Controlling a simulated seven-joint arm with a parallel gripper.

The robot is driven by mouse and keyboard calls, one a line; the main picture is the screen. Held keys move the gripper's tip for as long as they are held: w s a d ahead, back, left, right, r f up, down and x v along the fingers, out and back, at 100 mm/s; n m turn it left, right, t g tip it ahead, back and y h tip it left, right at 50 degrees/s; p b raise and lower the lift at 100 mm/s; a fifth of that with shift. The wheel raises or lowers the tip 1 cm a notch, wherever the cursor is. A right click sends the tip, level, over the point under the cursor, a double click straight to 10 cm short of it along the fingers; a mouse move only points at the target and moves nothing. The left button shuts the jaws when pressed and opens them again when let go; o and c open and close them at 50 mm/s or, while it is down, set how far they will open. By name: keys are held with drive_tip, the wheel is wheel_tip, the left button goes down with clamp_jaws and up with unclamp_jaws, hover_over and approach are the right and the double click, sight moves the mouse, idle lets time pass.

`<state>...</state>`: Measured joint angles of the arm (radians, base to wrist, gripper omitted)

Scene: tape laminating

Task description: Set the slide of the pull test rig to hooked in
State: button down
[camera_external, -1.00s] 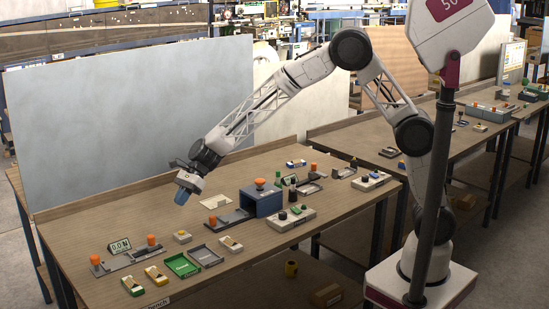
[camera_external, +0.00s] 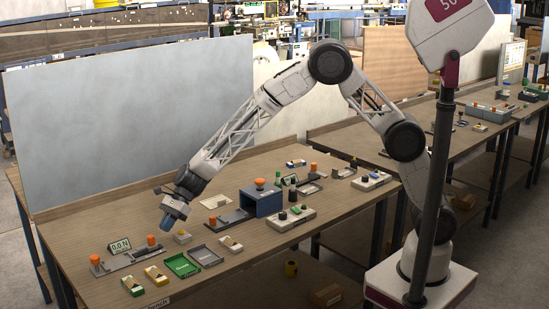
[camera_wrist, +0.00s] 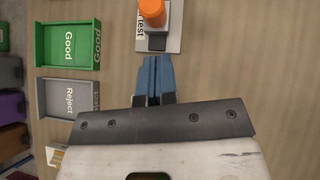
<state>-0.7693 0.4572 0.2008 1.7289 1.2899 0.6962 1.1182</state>
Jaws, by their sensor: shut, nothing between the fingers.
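The pull test rig (camera_external: 125,260) lies at the left of the bench as a long grey base with a display reading 0.0 N (camera_external: 119,245). One orange knob (camera_external: 95,260) is at its left end and another orange knob (camera_external: 151,239) is at its right end. My gripper (camera_external: 167,222) is shut and empty, above the bench near the right knob. Its blue fingers (camera_wrist: 153,75) point toward the knob, apparently apart from it. Whether the slide is hooked cannot be told.
A green Good tray (camera_external: 181,265) and a grey Reject tray (camera_external: 206,256) lie in front of the rig, beside several small pieces. A blue housing (camera_external: 262,201) stands farther right. The bench behind the rig is clear.

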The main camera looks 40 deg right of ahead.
drive_tip(key=shift+s+a+r, duration=0.1)
drive_tip(key=shift+s+a, duration=0.1)
drive_tip(key=shift+a, duration=0.7)
drive_tip(key=shift+s+a, duration=0.15)
drive_tip(key=shift+a, duration=0.7)
drive_tip(key=shift+a, duration=2.6)
drive_tip(key=shift+d, duration=0.1)
